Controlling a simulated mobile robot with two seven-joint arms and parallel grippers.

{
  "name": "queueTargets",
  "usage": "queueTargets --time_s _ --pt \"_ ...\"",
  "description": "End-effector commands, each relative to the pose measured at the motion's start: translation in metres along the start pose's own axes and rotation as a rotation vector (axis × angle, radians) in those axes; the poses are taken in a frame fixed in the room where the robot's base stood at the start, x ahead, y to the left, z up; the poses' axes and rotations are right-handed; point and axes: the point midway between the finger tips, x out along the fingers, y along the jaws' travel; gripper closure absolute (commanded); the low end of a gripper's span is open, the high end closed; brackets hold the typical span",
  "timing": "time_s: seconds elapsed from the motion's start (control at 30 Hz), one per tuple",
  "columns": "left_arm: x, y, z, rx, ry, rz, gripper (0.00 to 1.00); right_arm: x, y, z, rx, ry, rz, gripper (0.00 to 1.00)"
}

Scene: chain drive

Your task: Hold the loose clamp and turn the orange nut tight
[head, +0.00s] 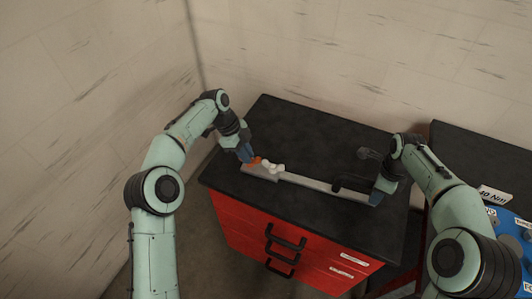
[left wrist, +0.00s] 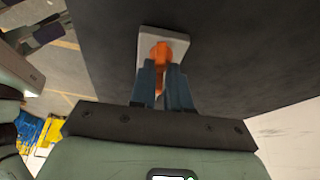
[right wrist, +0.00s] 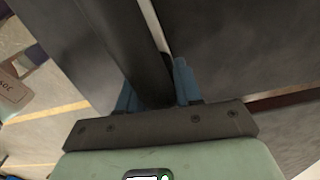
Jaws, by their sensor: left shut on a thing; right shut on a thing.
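The orange nut (head: 257,161) sits at the left end of a long pale bar (head: 315,184) on the black bench top. My left gripper (head: 246,155) is shut on the nut. In the left wrist view the blue fingers (left wrist: 161,85) stand on either side of the orange nut (left wrist: 161,52), with a pale plate (left wrist: 180,40) behind it. My right gripper (head: 379,190) is at the right end of the bar, shut on a dark part, seemingly the clamp (head: 350,184). In the right wrist view that dark part (right wrist: 148,75) lies between the blue fingers (right wrist: 156,90).
White rounded pieces (head: 277,168) sit on the bar beside the nut. Another dark table (head: 470,150) with a blue bin (head: 512,228) stands at the right.

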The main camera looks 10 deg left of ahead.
Motion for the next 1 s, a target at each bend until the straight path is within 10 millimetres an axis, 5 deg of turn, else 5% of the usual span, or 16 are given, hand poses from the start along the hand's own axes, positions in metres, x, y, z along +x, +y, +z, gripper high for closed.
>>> queueTargets --time_s 0.9,0.93,1.0 --pt "0.0000 -0.0015 -0.0009 0.175 0.000 0.074 1.00 0.0001 -0.0003 -0.0001 0.002 0.000 -0.001 1.00" --pt "0.0000 -0.0015 -0.0009 0.175 0.000 0.074 0.80 0.0001 -0.0003 -0.0001 0.001 0.000 -0.001 1.00" --pt "0.0000 -0.0015 -0.0008 0.175 0.000 0.074 0.58 0.0001 -0.0003 -0.0001 0.002 0.000 -0.001 1.00"
